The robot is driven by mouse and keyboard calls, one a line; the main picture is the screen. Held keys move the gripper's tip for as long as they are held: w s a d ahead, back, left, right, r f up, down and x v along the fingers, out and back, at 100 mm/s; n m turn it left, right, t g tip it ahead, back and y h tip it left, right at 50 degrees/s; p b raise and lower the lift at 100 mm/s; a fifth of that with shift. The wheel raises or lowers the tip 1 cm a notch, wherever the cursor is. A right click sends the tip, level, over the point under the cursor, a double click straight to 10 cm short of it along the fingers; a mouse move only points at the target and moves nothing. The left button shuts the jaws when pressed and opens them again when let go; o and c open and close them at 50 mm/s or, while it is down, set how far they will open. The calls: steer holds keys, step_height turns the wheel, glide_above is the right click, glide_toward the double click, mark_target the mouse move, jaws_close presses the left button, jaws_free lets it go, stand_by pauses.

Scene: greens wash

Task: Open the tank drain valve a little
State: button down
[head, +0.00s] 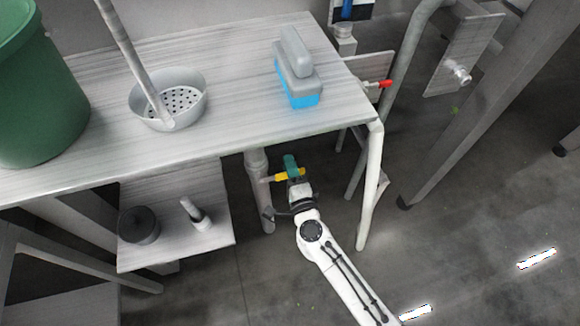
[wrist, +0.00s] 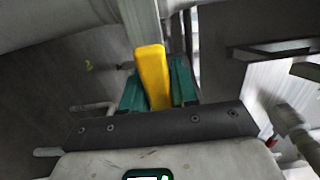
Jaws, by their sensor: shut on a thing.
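The yellow valve handle (head: 281,178) is below the front edge of the bench, beside a grey vertical drain pipe (head: 257,165). My gripper (head: 292,168) has green fingers and is at the handle. In the wrist view the yellow handle (wrist: 152,75) runs up between the fingers of my gripper (wrist: 158,88), with one green finger on each side. The gripper is shut on the handle. The valve body and the far end of the handle's joint are hidden, so its exact angle is hard to tell.
A bench (head: 230,112) holds a green tub (head: 35,95), a strainer bowl (head: 190,98) and a blue-grey brush (head: 298,75). A lower shelf (head: 175,245) carries a dark round container (head: 138,225). A red-handled valve (head: 380,84) and a bench leg (head: 370,190) stand to the right.

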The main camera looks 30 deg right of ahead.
stand_by(0.3)
steer(key=r+n+p, duration=0.1)
steer(key=n+p, duration=0.1)
steer(key=p, duration=0.1)
steer(key=r+n+p, duration=0.2)
steer(key=p, duration=0.1)
steer(key=shift+a, duration=0.35)
steer(key=c, duration=1)
jaws_free()
steer(key=shift+o, duration=0.2)
